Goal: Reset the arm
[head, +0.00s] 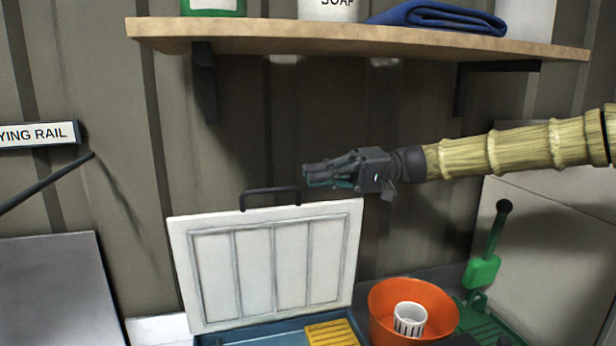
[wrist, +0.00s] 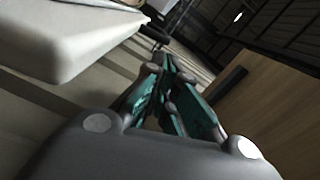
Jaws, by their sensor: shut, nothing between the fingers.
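My gripper (head: 312,176) is shut and empty, held in the air below the wooden shelf and above the open white lid. Its fingers point left in the head view. In the wrist view my gripper (wrist: 173,70) shows its teal fingers close together, with nothing between them. My arm comes in from the right, roughly level.
The white lid (head: 270,262) with a black handle stands open over a blue case (head: 285,334) holding a yellow piece (head: 331,333). An orange bowl (head: 383,300) holds a white cup (head: 410,318). A green lever (head: 482,270) stands at right. The shelf (head: 350,37) hangs above.

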